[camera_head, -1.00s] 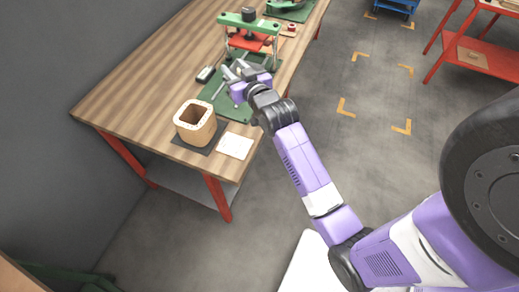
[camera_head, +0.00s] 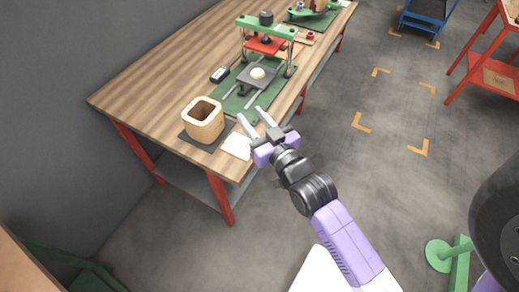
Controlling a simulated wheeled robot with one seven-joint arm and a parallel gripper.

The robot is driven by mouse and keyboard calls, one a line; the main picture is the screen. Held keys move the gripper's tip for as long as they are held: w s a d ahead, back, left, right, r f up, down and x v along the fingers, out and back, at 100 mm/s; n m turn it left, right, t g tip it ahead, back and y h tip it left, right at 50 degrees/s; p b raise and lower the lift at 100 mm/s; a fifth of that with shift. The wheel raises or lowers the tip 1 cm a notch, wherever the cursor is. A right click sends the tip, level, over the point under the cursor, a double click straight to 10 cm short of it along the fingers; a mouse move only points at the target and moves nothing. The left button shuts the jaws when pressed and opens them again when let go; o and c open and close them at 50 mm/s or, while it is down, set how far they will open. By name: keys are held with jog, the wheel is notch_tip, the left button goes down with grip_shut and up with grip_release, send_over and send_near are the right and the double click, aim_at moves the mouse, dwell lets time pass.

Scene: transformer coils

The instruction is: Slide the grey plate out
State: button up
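The grey plate (camera_head: 270,77) lies on the green base (camera_head: 233,103) of the press, in front of and below the red block (camera_head: 265,45). A round white piece (camera_head: 258,73) sits on the plate. A small dark part, perhaps a handle, shows at the plate's near edge. My gripper (camera_head: 252,114) is open, its two pale fingers apart with nothing visible between them. It is over the near edge of the table, on the near side of the plate and apart from it in the picture.
A tan hollow coil (camera_head: 203,124) stands on a dark mat, left of my gripper. A white card (camera_head: 237,146) lies beside it. The wooden table (camera_head: 150,95) is clear at the left.

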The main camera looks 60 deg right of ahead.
jog(key=s+a+f+y, duration=0.1)
jog(key=s+a+f, duration=0.3)
jog(key=shift+a+f+n+b, duration=0.2)
jog(key=shift+a+n+b, duration=0.1)
jog(key=shift+n+b, duration=0.1)
